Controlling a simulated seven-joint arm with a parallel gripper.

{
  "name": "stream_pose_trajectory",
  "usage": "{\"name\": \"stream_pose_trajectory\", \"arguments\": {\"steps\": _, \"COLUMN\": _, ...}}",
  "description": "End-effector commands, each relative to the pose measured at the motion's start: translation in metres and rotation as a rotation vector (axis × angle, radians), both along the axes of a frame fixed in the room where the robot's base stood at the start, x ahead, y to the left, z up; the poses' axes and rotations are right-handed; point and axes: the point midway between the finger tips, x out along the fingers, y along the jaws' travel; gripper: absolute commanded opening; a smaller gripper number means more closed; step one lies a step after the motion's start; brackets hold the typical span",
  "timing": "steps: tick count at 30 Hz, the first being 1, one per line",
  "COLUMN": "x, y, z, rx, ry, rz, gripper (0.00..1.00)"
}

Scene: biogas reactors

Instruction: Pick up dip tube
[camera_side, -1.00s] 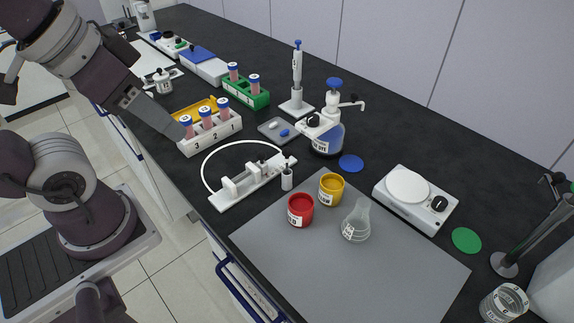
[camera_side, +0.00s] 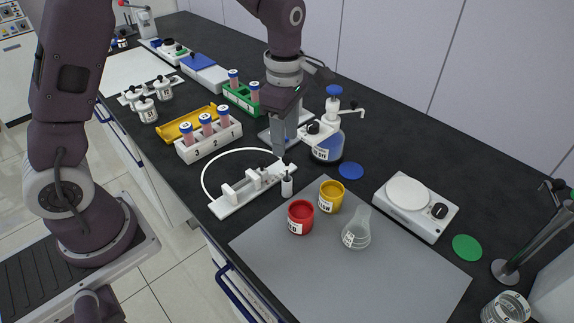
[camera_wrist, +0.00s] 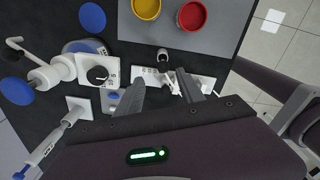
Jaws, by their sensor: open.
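A thin white curved tube (camera_side: 224,155) arches from a long white holder (camera_side: 226,208) on the dark bench; it looks like the dip tube, but I cannot be sure. The holder has upright white blocks and small dark parts at its right end. My gripper (camera_side: 280,155) is over the right end of this holder, pointing down, and hides part of it and of the tube's end. In the wrist view my gripper (camera_wrist: 160,84) shows two separated fingers with the holder (camera_wrist: 150,73) between and beyond them. The jaws are open and nothing is seen held.
A small white vial (camera_side: 287,187) stands just beside the holder. The red jar (camera_side: 300,218), yellow jar (camera_side: 331,196) and flask (camera_side: 357,228) stand on the grey mat (camera_side: 390,275). A blue-liquid dispenser bottle (camera_side: 328,148) is close to the right. A numbered tube rack (camera_side: 208,145) stands behind.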

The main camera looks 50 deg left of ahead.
Motion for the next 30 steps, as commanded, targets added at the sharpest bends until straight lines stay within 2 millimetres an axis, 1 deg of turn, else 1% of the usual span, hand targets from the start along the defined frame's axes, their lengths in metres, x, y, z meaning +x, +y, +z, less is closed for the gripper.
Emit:
{"name": "stream_pose_trajectory", "arguments": {"steps": 5, "x": -0.001, "y": -0.003, "z": -0.025, "rx": -0.001, "ry": 0.007, "rz": 0.012, "gripper": 0.45}}
{"name": "stream_pose_trajectory", "arguments": {"steps": 9, "x": -0.005, "y": -0.011, "z": -0.051, "rx": 0.000, "ry": 0.009, "rz": 0.010, "gripper": 0.45}}
{"name": "stream_pose_trajectory", "arguments": {"steps": 12, "x": -0.004, "y": -0.010, "z": -0.066, "rx": 0.000, "ry": 0.006, "rz": 0.010, "gripper": 0.45}}
{"name": "stream_pose_trajectory", "arguments": {"steps": 15, "x": -0.004, "y": -0.010, "z": -0.071, "rx": -0.001, "ry": 0.004, "rz": 0.010, "gripper": 0.45}}
{"name": "stream_pose_trajectory", "arguments": {"steps": 20, "x": -0.003, "y": -0.010, "z": -0.070, "rx": 0.000, "ry": 0.003, "rz": 0.009, "gripper": 0.45}}
{"name": "stream_pose_trajectory", "arguments": {"steps": 24, "x": -0.004, "y": -0.010, "z": -0.070, "rx": 0.000, "ry": 0.003, "rz": 0.009, "gripper": 0.18}}
{"name": "stream_pose_trajectory", "arguments": {"steps": 27, "x": -0.004, "y": -0.010, "z": -0.070, "rx": 0.000, "ry": 0.003, "rz": 0.009, "gripper": 0.00}}
{"name": "stream_pose_trajectory", "arguments": {"steps": 30, "x": -0.004, "y": -0.010, "z": -0.070, "rx": 0.000, "ry": 0.003, "rz": 0.009, "gripper": 0.00}}
